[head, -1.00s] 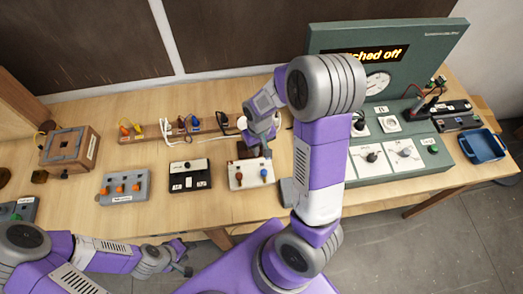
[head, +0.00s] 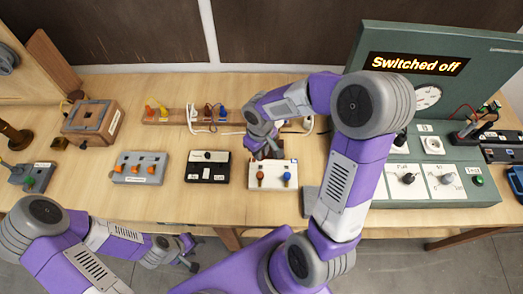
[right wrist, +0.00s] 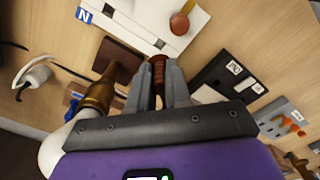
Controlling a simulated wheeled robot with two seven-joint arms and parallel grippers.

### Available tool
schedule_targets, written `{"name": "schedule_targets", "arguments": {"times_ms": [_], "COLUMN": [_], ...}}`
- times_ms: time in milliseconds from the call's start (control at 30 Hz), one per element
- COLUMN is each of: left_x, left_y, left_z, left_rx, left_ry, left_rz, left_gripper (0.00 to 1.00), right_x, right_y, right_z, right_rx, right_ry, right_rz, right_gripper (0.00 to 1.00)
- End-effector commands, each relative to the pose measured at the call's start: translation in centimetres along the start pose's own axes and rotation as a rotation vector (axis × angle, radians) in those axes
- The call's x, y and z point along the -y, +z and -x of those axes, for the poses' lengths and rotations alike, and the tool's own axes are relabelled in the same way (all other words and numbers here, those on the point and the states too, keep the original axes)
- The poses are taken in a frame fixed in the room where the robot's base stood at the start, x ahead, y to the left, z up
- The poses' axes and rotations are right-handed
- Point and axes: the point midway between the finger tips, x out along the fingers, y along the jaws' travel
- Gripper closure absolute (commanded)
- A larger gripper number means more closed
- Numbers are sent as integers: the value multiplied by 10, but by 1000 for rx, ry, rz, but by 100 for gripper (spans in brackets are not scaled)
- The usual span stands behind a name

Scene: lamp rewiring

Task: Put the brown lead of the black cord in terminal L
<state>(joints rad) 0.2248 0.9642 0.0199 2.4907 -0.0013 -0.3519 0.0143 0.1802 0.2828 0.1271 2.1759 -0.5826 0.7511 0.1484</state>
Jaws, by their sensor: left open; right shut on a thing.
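The white terminal block (head: 273,187) has an orange-brown knob and a blue knob in the head view. In the right wrist view the white block (right wrist: 140,22) shows an N label and the brown knob (right wrist: 180,24); no L label is readable. My right gripper (head: 266,152) is at the block's back edge, shut on the ribbed brown lead (right wrist: 158,75). The lead points at the block's side; I cannot tell whether its tip is inside a hole. A blue piece (right wrist: 75,101) lies beside a brass-coloured part. The black cord is mostly hidden. My left gripper (head: 190,257) is open and empty, in front of the table.
A black block (head: 208,166) and a grey block with orange levers (head: 140,167) stand left of the white block. A wooden rack (head: 170,116) with plugs is behind. The green test panel (head: 440,135) reading "Switched off" stands right. Bare table lies between the blocks.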

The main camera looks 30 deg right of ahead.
Motion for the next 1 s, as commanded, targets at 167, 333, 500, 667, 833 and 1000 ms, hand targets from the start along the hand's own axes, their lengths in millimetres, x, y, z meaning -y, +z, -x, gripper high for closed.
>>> {"name": "schedule_targets", "arguments": {"times_ms": [167, 333, 500, 667, 833, 1000], "left_x": [4, 8, 11, 15, 17, 17], "left_y": [0, -1, -1, -2, -2, -2], "left_z": [-10, -20, -30, -41, -45, -45], "left_rx": [0, 0, 0, 0, 0, 0], "left_ry": [0, 0, 0, 0, 0, 0], "left_rz": [0, 0, 0, 0, 0, 0], "left_gripper": [57, 57, 57, 57, 57, 57], "right_x": [0, 0, 0, 0, 0, 0], "right_y": [0, 1, 1, 0, 0, 0], "right_z": [-14, -28, -42, -53, -58, -58], "right_rx": [1, 2, 2, 1, 1, 1], "right_ry": [0, 0, -1, -1, -1, -1], "right_rz": [-1, -1, -1, -1, -1, -1], "right_gripper": [100, 100, 100, 100, 100, 100]}}
